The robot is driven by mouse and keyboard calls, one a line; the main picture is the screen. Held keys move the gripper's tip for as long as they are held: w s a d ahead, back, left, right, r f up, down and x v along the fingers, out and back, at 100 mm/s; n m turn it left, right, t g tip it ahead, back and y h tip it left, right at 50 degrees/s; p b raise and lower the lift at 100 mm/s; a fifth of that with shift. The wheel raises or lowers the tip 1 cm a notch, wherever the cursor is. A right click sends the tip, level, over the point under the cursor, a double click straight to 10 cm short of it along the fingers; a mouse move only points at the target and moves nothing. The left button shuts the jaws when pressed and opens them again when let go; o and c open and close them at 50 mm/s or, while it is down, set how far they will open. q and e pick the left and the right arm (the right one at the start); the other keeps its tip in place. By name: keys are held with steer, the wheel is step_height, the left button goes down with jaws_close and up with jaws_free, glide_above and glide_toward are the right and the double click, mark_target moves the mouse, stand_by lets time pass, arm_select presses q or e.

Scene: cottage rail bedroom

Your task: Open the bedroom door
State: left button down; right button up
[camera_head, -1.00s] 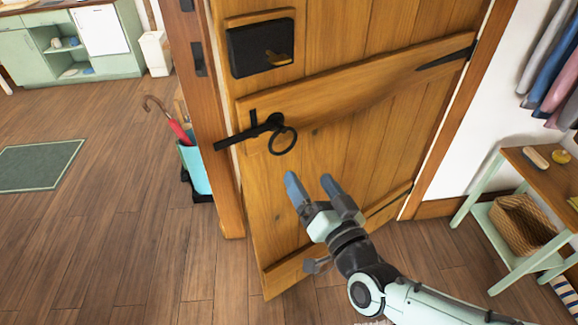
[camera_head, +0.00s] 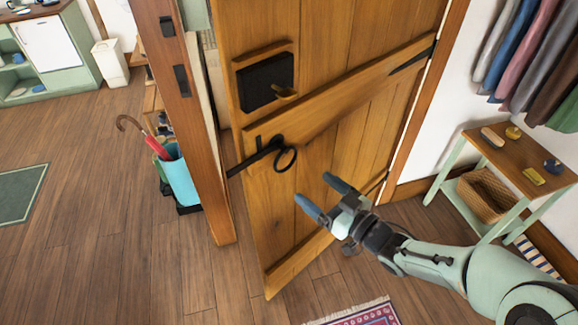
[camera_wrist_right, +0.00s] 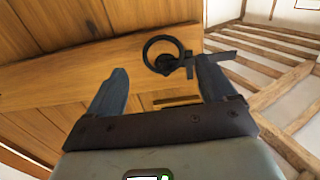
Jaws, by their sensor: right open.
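The wooden bedroom door (camera_head: 345,110) stands ajar, with a gap between its left edge and the door post (camera_head: 190,130). On it are a black latch with a ring handle (camera_head: 285,158) and a black lock box (camera_head: 265,82) with a brass knob. My right gripper (camera_head: 325,190) is open and empty in front of the door, below and right of the ring. In the right wrist view the open fingers (camera_wrist_right: 160,85) frame the ring handle (camera_wrist_right: 163,52), which lies beyond them; no contact is clear. My left gripper is not in view.
A side table (camera_head: 535,165) with a wicker basket (camera_head: 487,192) stands at the right under hanging clothes (camera_head: 535,55). A blue umbrella stand (camera_head: 180,178) is left of the post. A pink rug (camera_head: 360,315) lies at the bottom.

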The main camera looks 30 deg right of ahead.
steer(key=x, duration=0.9)
steer(key=shift+w+a, duration=0.15)
steer(key=shift+w, duration=0.05)
